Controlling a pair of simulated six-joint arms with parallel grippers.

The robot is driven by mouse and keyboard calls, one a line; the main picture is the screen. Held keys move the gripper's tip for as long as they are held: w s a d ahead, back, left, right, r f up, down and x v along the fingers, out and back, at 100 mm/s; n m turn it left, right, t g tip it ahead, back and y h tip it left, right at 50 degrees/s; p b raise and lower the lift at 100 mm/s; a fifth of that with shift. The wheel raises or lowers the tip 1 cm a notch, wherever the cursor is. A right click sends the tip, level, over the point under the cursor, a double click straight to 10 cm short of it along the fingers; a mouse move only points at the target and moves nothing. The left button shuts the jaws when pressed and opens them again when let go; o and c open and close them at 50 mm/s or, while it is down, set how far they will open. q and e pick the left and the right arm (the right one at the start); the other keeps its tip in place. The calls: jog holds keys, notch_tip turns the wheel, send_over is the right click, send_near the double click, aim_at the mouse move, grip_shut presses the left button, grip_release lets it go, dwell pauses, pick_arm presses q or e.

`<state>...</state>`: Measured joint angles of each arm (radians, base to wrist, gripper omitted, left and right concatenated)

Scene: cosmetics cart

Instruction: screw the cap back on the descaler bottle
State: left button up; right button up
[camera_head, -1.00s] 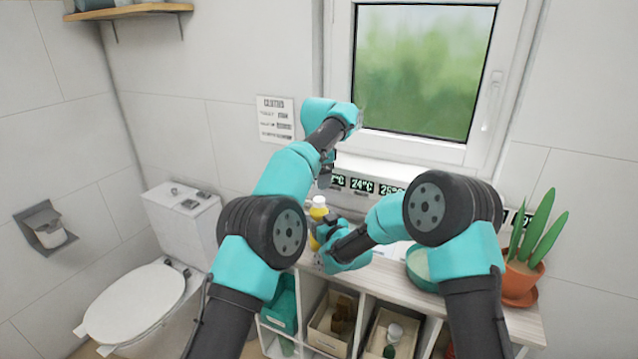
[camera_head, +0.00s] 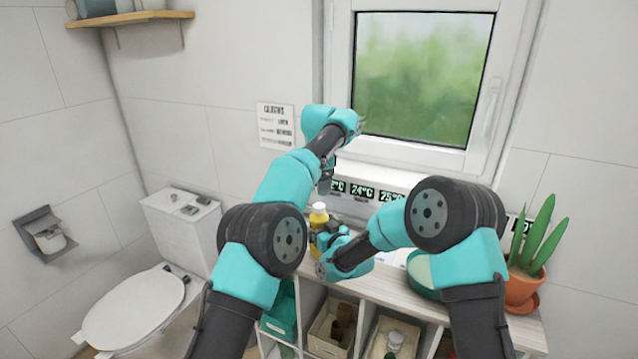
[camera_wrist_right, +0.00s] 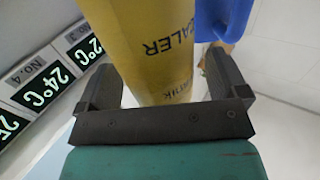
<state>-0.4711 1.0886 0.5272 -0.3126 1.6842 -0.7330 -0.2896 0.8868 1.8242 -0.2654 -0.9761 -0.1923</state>
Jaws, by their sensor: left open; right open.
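The yellow descaler bottle (camera_head: 319,219) stands upright on the cabinet top, with a white piece (camera_head: 319,206) at its top; I cannot tell whether this is the cap or the bare neck. My right gripper (camera_head: 322,240) is low at the bottle and hides its lower part. In the right wrist view the bottle (camera_wrist_right: 160,45), with dark lettering, is between the two open fingers of my right gripper (camera_wrist_right: 165,85). My left gripper (camera_head: 325,182) is open above and slightly behind the bottle; its fingertips are small and partly hidden.
A blue object (camera_wrist_right: 224,18) is beside the bottle in the right wrist view. Temperature displays (camera_head: 362,191) line the wall below the window. A green bowl (camera_head: 422,272) and a potted plant (camera_head: 524,285) stand on the cabinet top (camera_head: 390,287) to the right.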

jog(key=v, duration=1.7)
